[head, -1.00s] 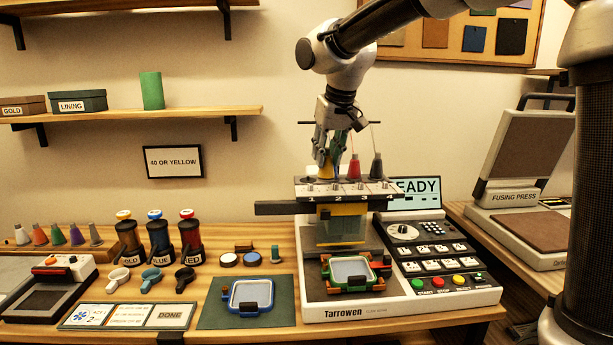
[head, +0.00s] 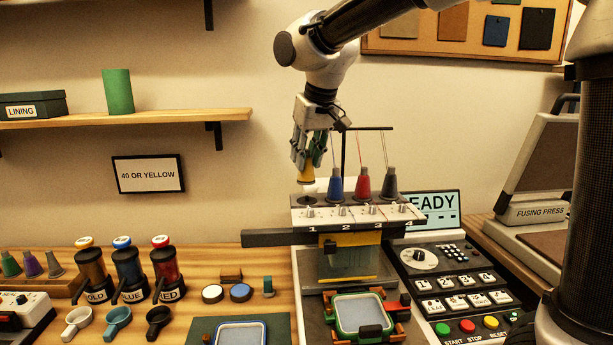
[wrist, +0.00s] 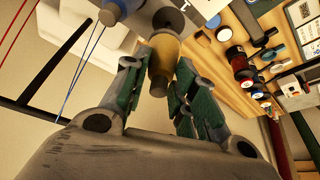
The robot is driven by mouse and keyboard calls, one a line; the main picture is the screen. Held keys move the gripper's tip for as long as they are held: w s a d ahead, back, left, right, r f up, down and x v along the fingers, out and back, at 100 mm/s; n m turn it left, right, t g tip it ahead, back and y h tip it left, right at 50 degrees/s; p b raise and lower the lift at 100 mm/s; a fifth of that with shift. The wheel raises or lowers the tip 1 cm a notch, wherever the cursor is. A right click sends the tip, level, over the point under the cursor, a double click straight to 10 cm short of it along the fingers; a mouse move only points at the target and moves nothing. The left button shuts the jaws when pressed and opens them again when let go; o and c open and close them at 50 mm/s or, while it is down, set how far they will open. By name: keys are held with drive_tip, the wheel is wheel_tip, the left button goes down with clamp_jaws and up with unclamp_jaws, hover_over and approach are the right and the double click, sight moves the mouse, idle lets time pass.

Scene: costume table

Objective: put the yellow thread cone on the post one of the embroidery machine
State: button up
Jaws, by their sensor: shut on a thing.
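The yellow thread cone (head: 306,173) is held between the fingers of my gripper (head: 309,160), roughly upright. It is over the dark seat of post one (head: 307,199) at the left end of the embroidery machine (head: 352,215). A pale tip shows just under the cone, and the cone's base looks a little above the seat. In the wrist view the cone (wrist: 166,50) sits between the two green-padded fingers (wrist: 158,85). Whether the post has entered the cone is hidden.
A blue cone (head: 335,185), a red cone (head: 362,182) and a dark grey cone (head: 389,184) stand on the other posts, close to the right. A thread stand (head: 343,155) rises behind them. A wall sign (head: 148,174) reads "40 OR YELLOW".

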sight(309, 163)
drive_tip(key=shift+f, duration=2.1)
drive_tip(key=shift+f, duration=0.1)
drive_tip(key=o, duration=1)
drive_tip(key=shift+f, duration=0.1)
